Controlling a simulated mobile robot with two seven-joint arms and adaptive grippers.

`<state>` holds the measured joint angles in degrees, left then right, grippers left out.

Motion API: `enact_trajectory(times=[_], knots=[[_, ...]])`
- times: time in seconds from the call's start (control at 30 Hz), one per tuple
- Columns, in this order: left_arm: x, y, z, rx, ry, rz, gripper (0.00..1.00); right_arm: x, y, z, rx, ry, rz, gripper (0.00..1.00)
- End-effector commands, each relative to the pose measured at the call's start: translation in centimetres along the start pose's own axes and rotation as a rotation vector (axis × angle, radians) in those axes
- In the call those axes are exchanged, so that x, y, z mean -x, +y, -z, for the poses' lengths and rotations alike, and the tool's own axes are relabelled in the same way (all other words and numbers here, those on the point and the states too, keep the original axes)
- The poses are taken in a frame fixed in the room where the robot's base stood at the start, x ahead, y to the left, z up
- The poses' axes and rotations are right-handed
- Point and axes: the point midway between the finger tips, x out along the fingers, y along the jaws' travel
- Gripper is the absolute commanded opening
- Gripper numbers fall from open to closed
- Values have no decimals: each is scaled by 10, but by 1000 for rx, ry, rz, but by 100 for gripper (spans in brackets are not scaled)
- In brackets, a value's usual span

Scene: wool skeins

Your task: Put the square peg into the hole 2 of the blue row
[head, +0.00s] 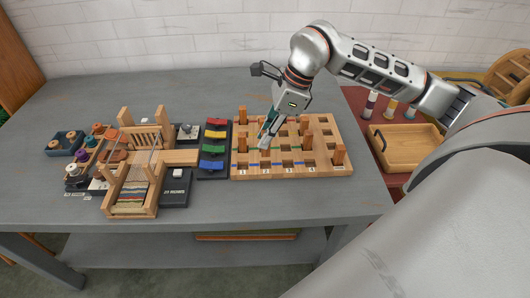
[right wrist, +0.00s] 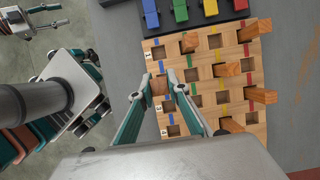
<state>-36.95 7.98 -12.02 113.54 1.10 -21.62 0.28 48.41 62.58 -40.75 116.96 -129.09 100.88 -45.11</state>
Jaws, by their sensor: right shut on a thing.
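The wooden pegboard (head: 322,172) lies on the table with rows of square holes and coloured marks; blue marks run along the front row. My right gripper (head: 265,140) is over its front left part, pointing down. In the right wrist view my right gripper (right wrist: 160,80) is shut on a square wooden peg (right wrist: 159,87), whose end shows between the fingertips at the labelled edge. I cannot tell whether the peg touches the board; the hole below is hidden. My left gripper (right wrist: 48,15) shows only in the right wrist view, its fingers apart, away from the board.
Several other wooden pegs stand in the board, one at the left (head: 242,143) and one at the right (head: 338,154). A dark tray with coloured blocks (head: 213,149) adjoins its left side. A small loom (head: 132,185) stands farther left. A wooden tray (head: 392,146) lies right.

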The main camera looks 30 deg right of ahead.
Motion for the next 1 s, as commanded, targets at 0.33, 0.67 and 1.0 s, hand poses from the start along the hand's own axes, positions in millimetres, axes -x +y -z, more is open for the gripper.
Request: enact_trajectory(times=[0.33,0.67,1.0], knots=[[-2,-1,-2,-3,0,3,40,-28,0,12,0,-1,-1,3],[-3,-2,-2,-5,1,4,40,-57,-1,23,1,-2,2,3],[-4,-3,-3,-6,2,5,40,-60,-1,25,0,-1,2,24]])
